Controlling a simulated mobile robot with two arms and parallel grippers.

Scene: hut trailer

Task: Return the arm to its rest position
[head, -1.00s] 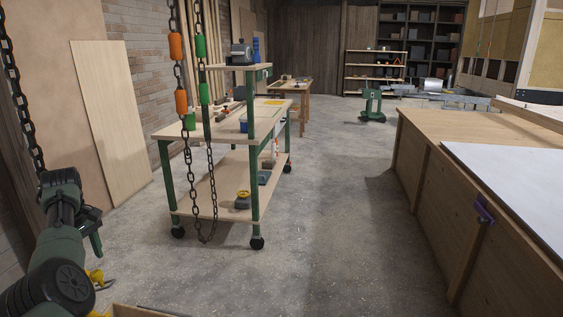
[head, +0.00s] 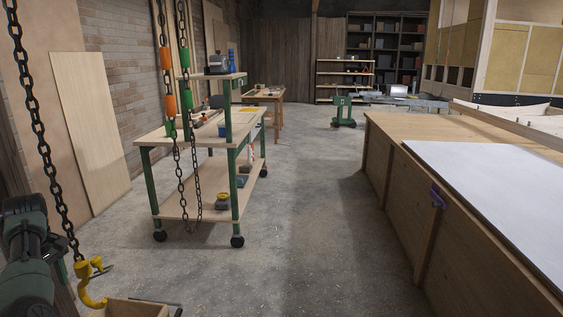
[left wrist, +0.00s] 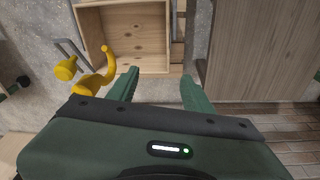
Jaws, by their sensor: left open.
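My left arm comes in at the left edge of the head view, with the left gripper (head: 62,262) partly cut off by the dark wrist and pointing down. In the left wrist view the two green fingers (left wrist: 158,90) are spread apart with nothing between them. A yellow hook (head: 92,284) hangs on a dark chain just right of the gripper in the head view. In the left wrist view the hook (left wrist: 97,72) is left of the fingers, apart from them. My right arm is not in view.
An open wooden box (head: 135,309) is on the floor below the hook. A green-legged cart (head: 160,139) stands ahead, with chains hanging in front of it. A long wooden bench (head: 400,190) fills the right. The concrete floor (head: 300,220) between them is clear.

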